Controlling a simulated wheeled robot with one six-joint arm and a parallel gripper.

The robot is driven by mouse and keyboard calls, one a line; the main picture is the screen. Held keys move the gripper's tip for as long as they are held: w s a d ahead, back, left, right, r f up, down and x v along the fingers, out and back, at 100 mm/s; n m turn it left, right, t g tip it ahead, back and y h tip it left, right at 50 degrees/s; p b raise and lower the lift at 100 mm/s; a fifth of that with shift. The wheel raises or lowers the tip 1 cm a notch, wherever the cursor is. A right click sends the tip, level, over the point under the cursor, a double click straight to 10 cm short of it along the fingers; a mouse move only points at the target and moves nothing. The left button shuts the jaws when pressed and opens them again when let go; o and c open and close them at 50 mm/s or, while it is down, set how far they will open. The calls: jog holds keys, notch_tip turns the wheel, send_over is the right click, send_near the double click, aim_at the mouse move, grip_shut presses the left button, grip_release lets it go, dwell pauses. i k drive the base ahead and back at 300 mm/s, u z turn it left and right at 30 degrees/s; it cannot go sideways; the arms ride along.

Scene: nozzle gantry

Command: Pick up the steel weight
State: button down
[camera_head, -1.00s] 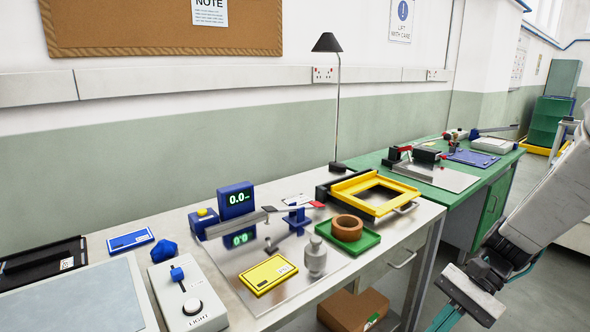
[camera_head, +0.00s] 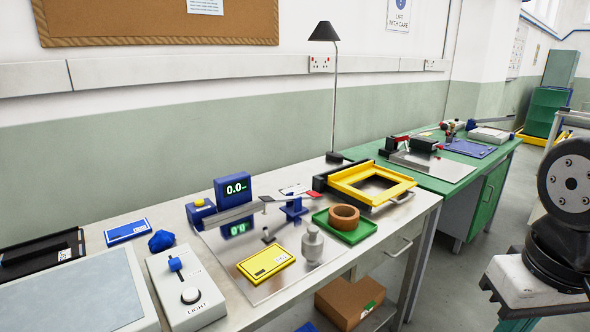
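The steel weight (camera_head: 312,246) is a small grey metal cylinder with a knob on top. It stands upright on the shiny metal plate (camera_head: 222,262) on the bench, just right of a yellow card-like block (camera_head: 266,264) and left of the green tray (camera_head: 352,236). Nothing holds it. My gripper is not in view; only links of my arm show at the right edge, well right of the bench and apart from the weight.
A brown ring (camera_head: 344,217) sits in the green tray. A yellow frame (camera_head: 395,192) stands behind it. A blue display (camera_head: 235,190) reading 0.0, a blue stand (camera_head: 293,208) and a lever lie behind the weight. A light control box (camera_head: 187,290) is at left; a lamp (camera_head: 324,32) stands behind.

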aim_at(312, 242)
jog(key=k, duration=1.3)
jog(key=u, duration=0.6)
jog(key=i, duration=1.65)
jog(key=z, duration=0.55)
